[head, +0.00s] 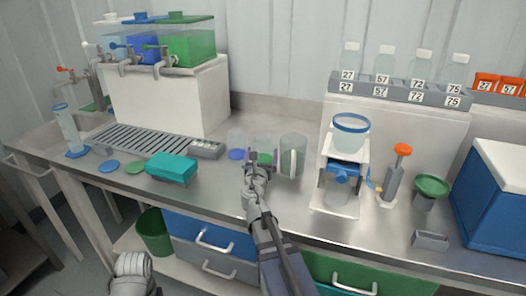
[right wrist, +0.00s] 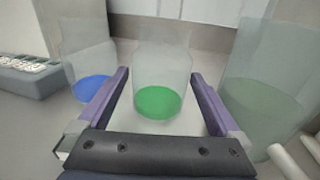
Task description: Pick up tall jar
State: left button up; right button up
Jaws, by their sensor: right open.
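Three clear vessels stand in a row on the steel counter. One has a blue base (head: 236,141), one a green base (head: 264,146), and the one at right is a greenish jug (head: 293,154) with a pale handle. I cannot tell for sure which is the tall jar. My right gripper (head: 262,162) is open, just in front of the green-based vessel. In the right wrist view the green-based vessel (right wrist: 162,85) stands upright between the open fingers (right wrist: 160,78), apparently not gripped. The blue-based vessel (right wrist: 92,75) is outside the left finger, the jug (right wrist: 265,105) outside the right. My left gripper's fingers are out of view.
A drip grating (head: 150,140) and teal box (head: 171,168) lie to the left. A white stand (head: 342,180) with a blue-rimmed vessel (head: 350,135) is to the right. Labelled bottles (head: 405,75) stand on a raised shelf behind.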

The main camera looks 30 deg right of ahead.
jog(key=shift+x, duration=2.6)
jog(key=shift+s, duration=0.1)
jog(key=shift+c, duration=0.2)
jog(key=c, duration=1.1)
jog(key=shift+r, duration=0.2)
notch_tip(320, 180, up, 18)
jog(key=p, duration=1.8)
jog(key=shift+f, duration=0.15)
